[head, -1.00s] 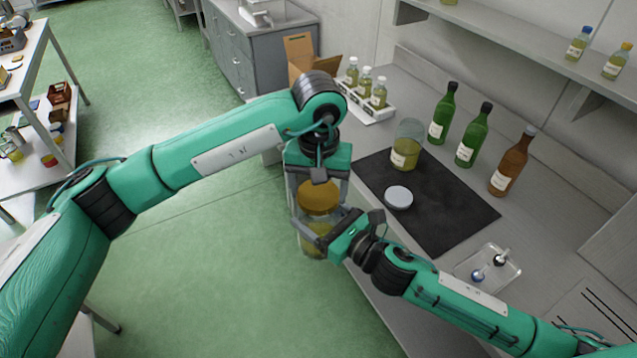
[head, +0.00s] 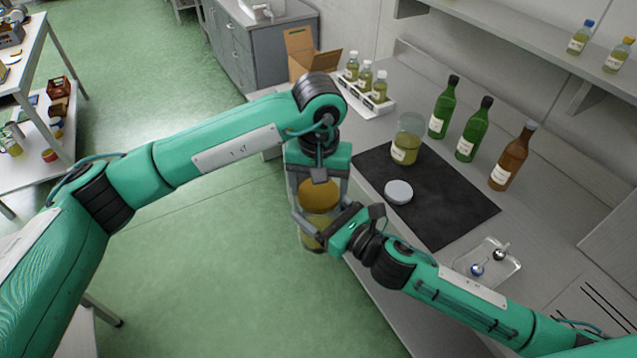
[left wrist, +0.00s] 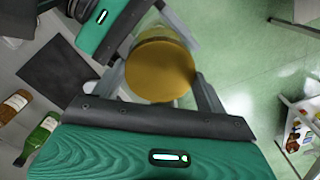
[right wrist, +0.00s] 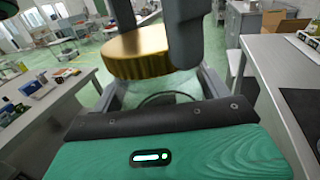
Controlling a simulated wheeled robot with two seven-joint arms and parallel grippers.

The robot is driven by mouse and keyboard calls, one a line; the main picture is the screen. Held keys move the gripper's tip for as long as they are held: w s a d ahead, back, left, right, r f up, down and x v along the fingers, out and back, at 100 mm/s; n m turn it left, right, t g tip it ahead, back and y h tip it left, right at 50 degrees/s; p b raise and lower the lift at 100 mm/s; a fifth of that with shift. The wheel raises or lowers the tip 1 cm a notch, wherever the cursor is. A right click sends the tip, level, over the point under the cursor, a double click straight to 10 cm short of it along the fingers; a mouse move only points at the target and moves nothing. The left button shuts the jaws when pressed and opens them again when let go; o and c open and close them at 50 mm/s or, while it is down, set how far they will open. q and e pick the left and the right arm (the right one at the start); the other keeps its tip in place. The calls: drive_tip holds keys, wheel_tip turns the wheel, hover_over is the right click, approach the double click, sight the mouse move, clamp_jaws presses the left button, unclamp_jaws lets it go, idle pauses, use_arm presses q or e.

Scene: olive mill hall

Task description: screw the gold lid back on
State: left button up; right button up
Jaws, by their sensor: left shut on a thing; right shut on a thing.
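The gold lid (head: 319,194) is at the top of a clear glass jar (head: 313,240) with yellow-green contents, held in the air in front of the bench. My left gripper (head: 319,203) comes from above and is shut on the lid, with a finger on each side. The lid also shows in the left wrist view (left wrist: 160,68) and the right wrist view (right wrist: 138,52). My right gripper (head: 318,226) is shut on the jar from the side, below the lid. The lid looks in line with the jar; I cannot tell how firmly it is seated.
On the bench, a black mat (head: 440,215) bears another jar (head: 406,145) and a silver lid (head: 398,191). Green bottles (head: 466,143), a brown bottle (head: 511,160), a vial rack (head: 372,108) and a clear tray (head: 487,262) stand around it. Open floor lies left of the held jar.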

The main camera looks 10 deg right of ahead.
use_arm(q)
drive_tip(key=shift+f, duration=0.3)
drive_tip(key=m, duration=0.4)
drive_tip(key=shift+r+m, duration=0.1)
drive_tip(key=shift+m, duration=0.3)
drive_tip(key=m, duration=0.5)
drive_tip(key=shift+a, duration=0.1)
drive_tip(key=o, duration=1)
drive_tip(key=shift+c, duration=0.2)
drive_tip(key=shift+r, duration=2.2)
